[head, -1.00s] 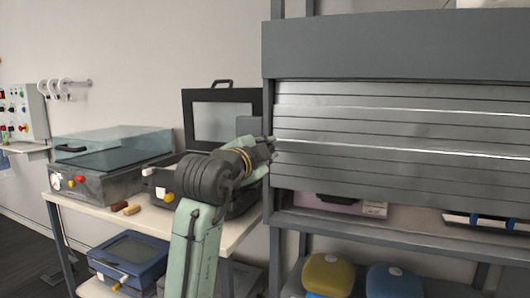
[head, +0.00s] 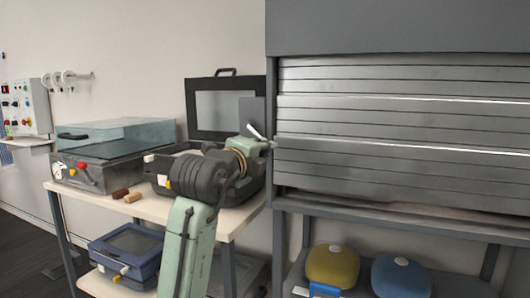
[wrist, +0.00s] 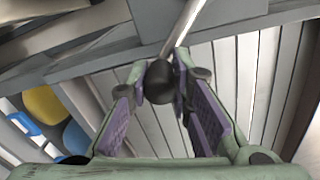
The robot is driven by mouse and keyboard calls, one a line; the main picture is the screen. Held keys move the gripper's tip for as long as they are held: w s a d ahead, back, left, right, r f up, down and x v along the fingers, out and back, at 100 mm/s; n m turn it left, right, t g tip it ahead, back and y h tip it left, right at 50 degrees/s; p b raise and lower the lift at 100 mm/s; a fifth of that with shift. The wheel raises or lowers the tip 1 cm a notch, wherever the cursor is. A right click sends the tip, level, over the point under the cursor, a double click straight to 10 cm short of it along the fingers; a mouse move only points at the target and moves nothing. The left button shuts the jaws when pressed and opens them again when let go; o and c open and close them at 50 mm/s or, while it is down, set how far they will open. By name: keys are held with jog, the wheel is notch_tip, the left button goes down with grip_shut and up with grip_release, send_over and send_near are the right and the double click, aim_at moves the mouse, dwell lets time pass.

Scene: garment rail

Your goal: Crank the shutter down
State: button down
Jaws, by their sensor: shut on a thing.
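The grey slatted shutter (head: 400,128) hangs in the dark cabinet frame and covers its front down to about the worktop edge. The crank (head: 256,131) shows as a short pale lever at the cabinet's left post. In the wrist view its metal rod (wrist: 184,24) ends in a black round knob (wrist: 160,82). My gripper (wrist: 166,84) has a finger on each side of this knob and is shut on it. In the head view my gripper (head: 264,144) is at the left post, and my arm partly hides it.
A table (head: 105,198) at left carries a clear-lidded case (head: 95,172) and an open black case (head: 222,112) close behind my arm. Below the shutter, a yellow rounded object (head: 332,266) and a blue one (head: 401,276) stand on the low shelf.

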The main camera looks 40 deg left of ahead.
jog(key=shift+a+f+m, duration=0.15)
jog(key=shift+f+m, duration=0.15)
jog(key=shift+m, duration=0.1)
jog(key=c, duration=1.4)
grip_release()
jog(key=shift+r, duration=0.1)
jog(key=shift+s, duration=0.15)
jog(key=v, duration=1.1)
jog(key=shift+s, duration=0.35)
